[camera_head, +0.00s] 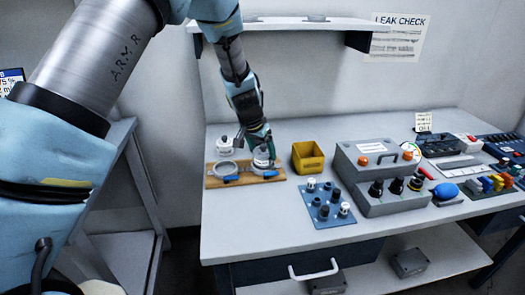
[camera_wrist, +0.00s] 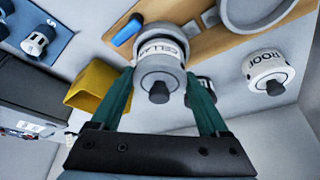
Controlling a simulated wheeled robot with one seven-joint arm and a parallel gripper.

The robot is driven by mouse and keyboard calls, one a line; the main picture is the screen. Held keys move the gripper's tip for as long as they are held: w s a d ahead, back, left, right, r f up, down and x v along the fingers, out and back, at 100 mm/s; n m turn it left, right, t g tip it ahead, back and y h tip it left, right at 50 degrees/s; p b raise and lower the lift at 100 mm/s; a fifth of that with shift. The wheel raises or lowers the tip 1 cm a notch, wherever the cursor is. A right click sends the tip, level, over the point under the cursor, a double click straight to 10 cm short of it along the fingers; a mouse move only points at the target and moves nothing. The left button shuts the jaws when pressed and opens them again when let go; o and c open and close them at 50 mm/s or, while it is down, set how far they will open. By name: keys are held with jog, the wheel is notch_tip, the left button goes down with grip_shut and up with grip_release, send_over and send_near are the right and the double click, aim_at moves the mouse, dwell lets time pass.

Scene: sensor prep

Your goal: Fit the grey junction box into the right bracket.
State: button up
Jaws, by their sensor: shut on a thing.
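A wooden board (camera_head: 249,182) on the bench carries two grey ring brackets with blue levers. The left bracket (camera_head: 226,168) is empty and also shows in the wrist view (camera_wrist: 232,22). My gripper (camera_head: 264,149) is shut on a round grey junction box (camera_head: 261,158) at the right bracket (camera_head: 262,171). In the wrist view, the green fingers of my gripper (camera_wrist: 159,72) clasp the junction box (camera_wrist: 160,35), whose label seems to read CELLAR. The box hides most of the right bracket, so I cannot tell if it is fully seated. A blue lever (camera_wrist: 127,30) sticks out beside it.
A white round box marked ROOF (camera_wrist: 268,72) stands behind the board. A yellow bin (camera_head: 307,158) and a blue plate with several connectors (camera_head: 323,208) are to the right. A grey case (camera_head: 382,185) stands beyond. A shelf (camera_head: 285,25) hangs above.

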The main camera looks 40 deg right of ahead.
jog(key=shift+f+b, duration=0.65)
jog(key=shift+f, duration=0.05)
dwell(0.5)
jog(key=o, duration=1)
jog(key=shift+r+p, duration=2.45)
jog(key=shift+r, duration=1.05)
